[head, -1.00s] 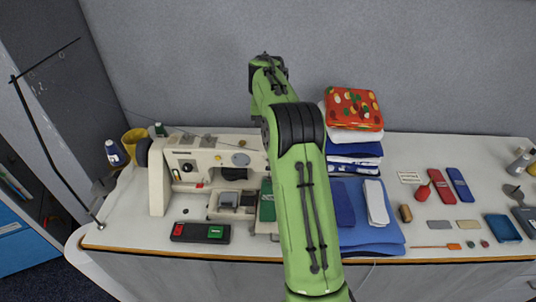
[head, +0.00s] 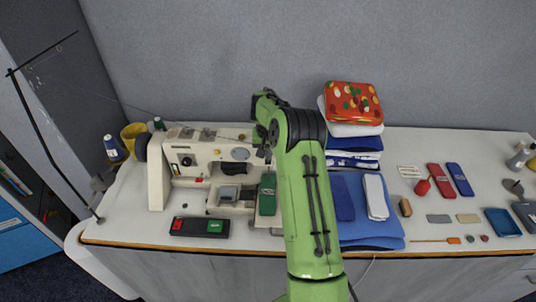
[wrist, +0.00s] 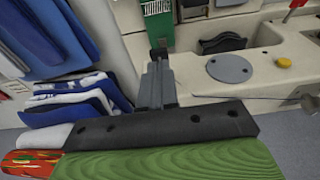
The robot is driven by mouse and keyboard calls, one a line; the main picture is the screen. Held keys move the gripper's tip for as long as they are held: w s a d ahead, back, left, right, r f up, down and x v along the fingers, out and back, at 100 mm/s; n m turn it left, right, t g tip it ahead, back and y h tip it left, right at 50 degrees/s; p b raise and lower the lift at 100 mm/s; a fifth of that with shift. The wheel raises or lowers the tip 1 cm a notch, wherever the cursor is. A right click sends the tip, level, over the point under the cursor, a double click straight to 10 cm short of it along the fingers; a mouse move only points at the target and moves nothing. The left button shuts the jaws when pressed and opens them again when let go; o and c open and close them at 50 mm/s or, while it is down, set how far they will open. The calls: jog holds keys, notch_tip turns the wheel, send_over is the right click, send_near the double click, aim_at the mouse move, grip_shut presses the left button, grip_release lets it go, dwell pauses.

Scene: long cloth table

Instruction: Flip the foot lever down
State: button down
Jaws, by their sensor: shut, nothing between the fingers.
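The cream sewing machine (head: 208,152) stands at the left of the table. In the wrist view its body (wrist: 262,35) fills the upper right, with a grey disc (wrist: 229,68) and a yellow knob (wrist: 284,62). A small red part (head: 199,180) shows on its front and a red piece (wrist: 295,4) at the wrist view's top edge; I cannot tell whether either is the foot lever. My gripper (wrist: 158,68) is shut and empty. It is beside the machine's right end, apart from the red part; in the head view (head: 262,155) it is small and partly hidden.
A green-topped case (head: 267,195) sits by the machine's right end. A black pedal-like box (head: 199,227) with red and green buttons lies in front. Folded cloths (head: 354,150) are stacked right of my arm. Thread cones (head: 114,148) stand at left.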

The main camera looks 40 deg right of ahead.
jog(key=shift+f, duration=0.25)
jog(key=shift+f, duration=0.1)
jog(key=shift+f+b, duration=0.1)
jog(key=shift+b, duration=0.45)
jog(key=shift+s+a+t+b, duration=0.2)
jog(key=shift+t+b, duration=0.1)
jog(key=shift+b, duration=0.4)
jog(key=shift+f, duration=0.1)
